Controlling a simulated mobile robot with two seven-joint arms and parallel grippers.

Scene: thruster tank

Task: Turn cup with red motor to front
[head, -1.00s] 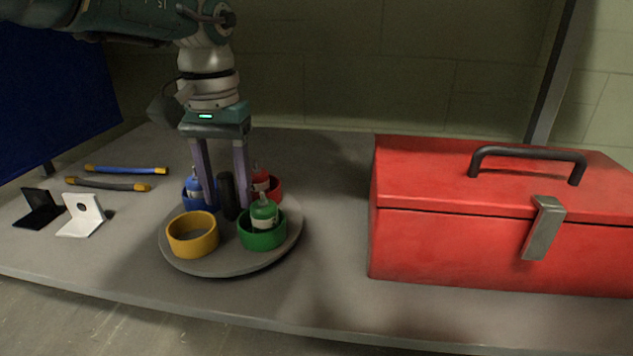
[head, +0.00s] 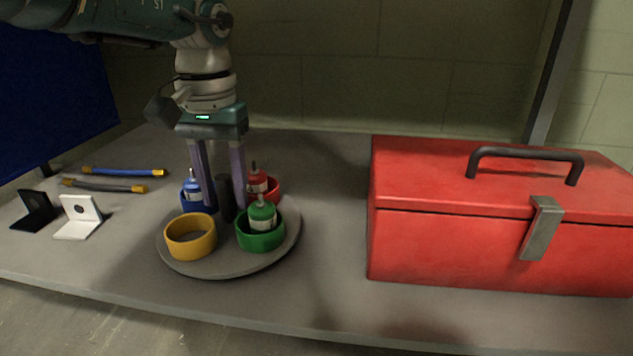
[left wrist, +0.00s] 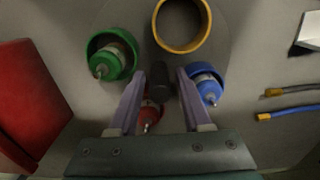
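A round grey turntable (head: 215,266) holds a yellow cup (head: 190,238), a green cup (head: 260,238), a red cup (head: 274,190) and a blue cup. The red motor (head: 257,181) stands in the red cup at the back right; green (head: 262,214) and blue (head: 192,187) motors stand in theirs. The yellow cup, at the front left, is empty. My left gripper (head: 223,205) points down around the dark centre post (head: 227,192), its fingers apart on either side. In the left wrist view a gap shows between the fingers and the post (left wrist: 160,80). My right gripper is not in view.
A large red toolbox (head: 480,240) stands to the right of the turntable. Black (head: 36,208) and white (head: 79,215) brackets and two cables (head: 125,171) lie at the left. The table front between turntable and toolbox is clear.

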